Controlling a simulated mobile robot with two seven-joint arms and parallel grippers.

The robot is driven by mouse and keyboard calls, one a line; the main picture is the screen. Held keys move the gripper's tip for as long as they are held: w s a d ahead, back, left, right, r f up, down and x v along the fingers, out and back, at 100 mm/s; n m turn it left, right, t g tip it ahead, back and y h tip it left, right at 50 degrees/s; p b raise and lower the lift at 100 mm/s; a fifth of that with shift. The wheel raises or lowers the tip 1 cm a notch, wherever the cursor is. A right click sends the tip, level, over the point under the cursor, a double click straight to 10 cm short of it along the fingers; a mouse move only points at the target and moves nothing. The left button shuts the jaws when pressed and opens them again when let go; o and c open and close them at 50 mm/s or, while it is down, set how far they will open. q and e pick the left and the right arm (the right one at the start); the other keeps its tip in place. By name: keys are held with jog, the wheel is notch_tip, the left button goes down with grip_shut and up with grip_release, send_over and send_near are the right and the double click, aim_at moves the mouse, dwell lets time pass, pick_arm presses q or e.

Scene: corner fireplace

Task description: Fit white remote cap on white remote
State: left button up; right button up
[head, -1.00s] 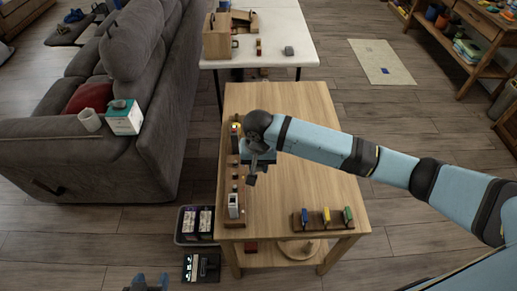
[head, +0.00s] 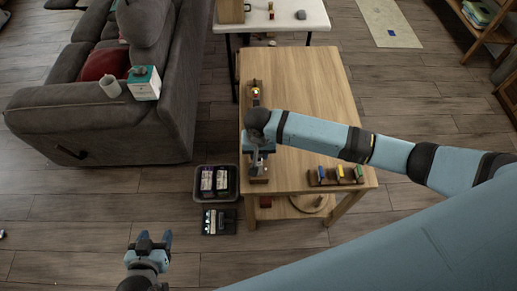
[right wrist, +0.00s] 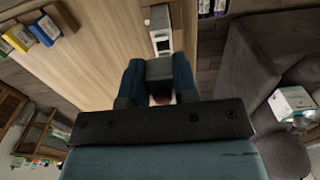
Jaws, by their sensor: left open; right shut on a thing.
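The white remote (right wrist: 161,28) stands at the near end of the dark wooden strip along the table's left edge; the right wrist view shows it just beyond my fingertips. In the head view my right gripper and arm mostly hide it. My right gripper (head: 257,164) is shut on a small greyish piece (right wrist: 160,68), seemingly the white remote cap, mostly hidden between the fingers. The piece looks close to the remote, but I cannot tell whether they touch. My left gripper (head: 155,238) is open and empty, over the floor left of the table.
The wooden table (head: 300,90) is mostly clear in the middle. A brown rack (head: 336,176) with blue, yellow and green pieces stands at its near right. A dark bin (head: 231,183) and a black tray (head: 219,222) lie on the floor. The grey sofa (head: 90,125) is at left.

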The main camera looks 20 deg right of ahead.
aim_at(259, 164)
jog(key=shift+r+p, duration=0.25)
jog(key=shift+p, duration=0.55)
jog(key=shift+f+b, duration=0.5)
jog(key=shift+f, duration=0.95)
jog(key=shift+p, duration=1.1)
jog(key=shift+f+b, duration=0.3)
jog(key=shift+f, duration=1.05)
dwell(0.5)
jog(key=o, duration=0.9)
